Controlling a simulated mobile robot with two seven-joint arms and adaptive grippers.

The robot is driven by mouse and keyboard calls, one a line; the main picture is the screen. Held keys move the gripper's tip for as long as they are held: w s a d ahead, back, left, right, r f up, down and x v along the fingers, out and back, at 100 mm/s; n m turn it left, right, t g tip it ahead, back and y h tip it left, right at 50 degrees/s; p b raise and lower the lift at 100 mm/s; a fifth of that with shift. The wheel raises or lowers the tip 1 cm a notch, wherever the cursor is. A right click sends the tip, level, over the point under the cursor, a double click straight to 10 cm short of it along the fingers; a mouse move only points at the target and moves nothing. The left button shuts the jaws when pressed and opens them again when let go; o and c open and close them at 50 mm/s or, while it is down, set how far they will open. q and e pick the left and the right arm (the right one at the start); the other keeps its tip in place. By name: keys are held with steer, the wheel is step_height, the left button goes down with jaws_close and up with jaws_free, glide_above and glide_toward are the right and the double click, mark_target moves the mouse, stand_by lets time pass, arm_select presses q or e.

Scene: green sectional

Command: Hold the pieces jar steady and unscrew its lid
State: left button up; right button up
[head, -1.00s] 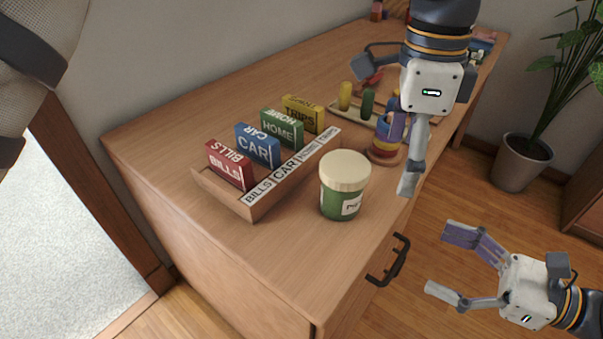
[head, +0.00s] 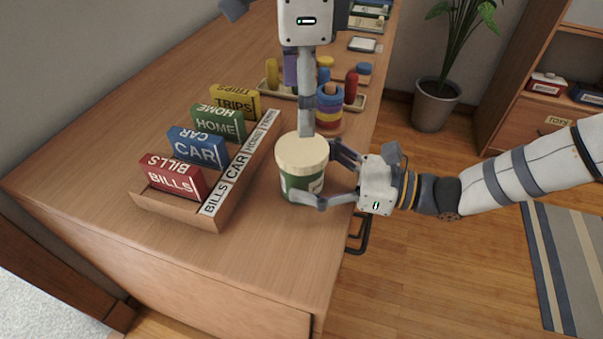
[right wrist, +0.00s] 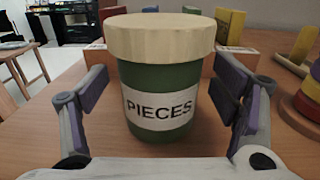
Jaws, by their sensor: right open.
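The pieces jar (head: 302,182) is green with a cream lid (head: 302,152) on top. It stands upright near the desk's front edge. Its PIECES label faces the right wrist view (right wrist: 160,107). My right gripper (head: 332,174) is open, with one finger on each side of the jar; gaps show between both fingers and the jar in the right wrist view (right wrist: 165,105). My left gripper (head: 298,108) points down from above, just behind the lid. Its fingers look spread one behind the other, with nothing between them.
A wooden rack (head: 222,200) with red, blue, green and yellow labelled blocks stands close left of the jar. A ring stack (head: 329,108) and a peg board (head: 350,100) stand behind it. A drawer handle (head: 359,235) sticks out below the edge. Desk in front is clear.

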steer(key=shift+w+a, duration=0.2)
steer(key=shift+a, duration=0.5)
steer(key=shift+c, duration=0.6)
